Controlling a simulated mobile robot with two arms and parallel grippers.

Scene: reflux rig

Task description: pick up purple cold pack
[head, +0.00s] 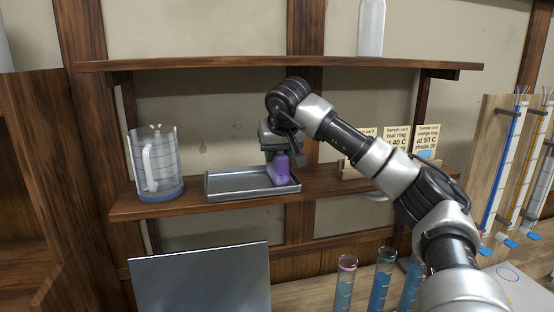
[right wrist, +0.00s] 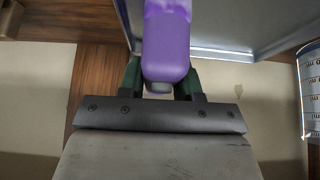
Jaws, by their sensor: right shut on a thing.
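The purple cold pack (head: 279,169) is at the right end of a grey metal tray (head: 232,195) on the lower wooden shelf. My right gripper (head: 281,157) reaches down to it from above and is shut on its upper part. In the right wrist view the purple cold pack (right wrist: 166,45) sits between the two dark green fingers of my right gripper (right wrist: 160,82). I cannot tell whether the pack touches the tray floor. My left gripper is not in view.
A clear graduated jug (head: 156,165) stands left of the tray. Sample cards (head: 397,140) stand on the shelf to the right, behind my arm. An upper shelf (head: 230,64) runs above. Tubes with blue liquid (head: 381,280) stand in front below, near a grey panel (head: 200,280).

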